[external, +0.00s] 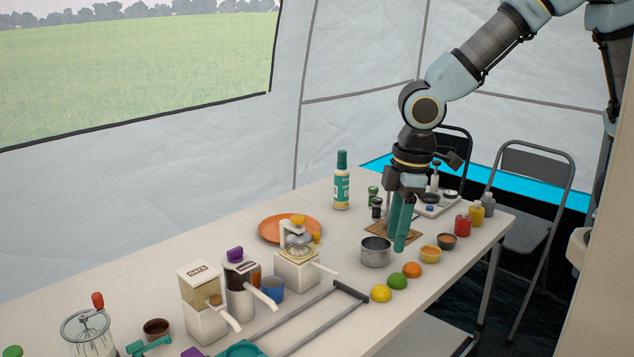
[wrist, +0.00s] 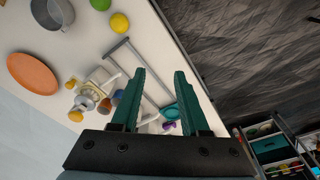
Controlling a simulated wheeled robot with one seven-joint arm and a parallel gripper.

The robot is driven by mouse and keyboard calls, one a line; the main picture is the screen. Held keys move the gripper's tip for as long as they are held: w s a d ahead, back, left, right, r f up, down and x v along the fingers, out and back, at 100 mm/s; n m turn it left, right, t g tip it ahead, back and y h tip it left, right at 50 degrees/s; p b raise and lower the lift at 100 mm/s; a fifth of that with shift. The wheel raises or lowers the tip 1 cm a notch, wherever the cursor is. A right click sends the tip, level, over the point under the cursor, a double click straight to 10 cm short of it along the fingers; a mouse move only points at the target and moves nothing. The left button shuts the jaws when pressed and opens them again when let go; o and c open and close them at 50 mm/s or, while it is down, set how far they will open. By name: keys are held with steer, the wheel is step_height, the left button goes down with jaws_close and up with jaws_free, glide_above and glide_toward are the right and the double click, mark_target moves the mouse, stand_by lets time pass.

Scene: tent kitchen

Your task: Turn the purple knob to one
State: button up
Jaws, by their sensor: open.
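A purple knob (external: 235,254) sits on top of a white dispenser (external: 239,298) with dark contents, in the middle of the external view. Another purple piece (external: 192,352) is cut off at the bottom edge there. A purple piece (wrist: 168,126) also shows in the wrist view between my fingers, beside a teal item; I cannot tell for certain which one it is. Any number marks are too small to read. My gripper (external: 400,228) is open and empty, with its teal fingers pointing down by the metal pot, well right of the dispenser. The fingers (wrist: 159,75) are apart in the wrist view.
A grey handle frame (external: 318,318) and several fruits lie along the front. An orange plate (external: 283,228) is behind.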

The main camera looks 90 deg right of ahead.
steer(key=w+d+r+n+p, duration=0.1)
steer(key=w+r+n, duration=0.1)
steer(key=w, duration=0.6)
steer(key=w+d+r+n+p, duration=0.1)
steer(key=w+r, duration=0.1)
steer(key=w, duration=0.7)
steer(key=n+g+p, duration=0.1)
steer(key=n+p, duration=0.2)
steer(key=n, duration=0.2)
glide_toward(235, 249)
step_height(235, 249, down, 8)
steer(key=shift+w+d+f+p, duration=0.15)
steer(key=shift+f+p, duration=0.1)
steer(key=shift+p, duration=0.7)
jaws_close()
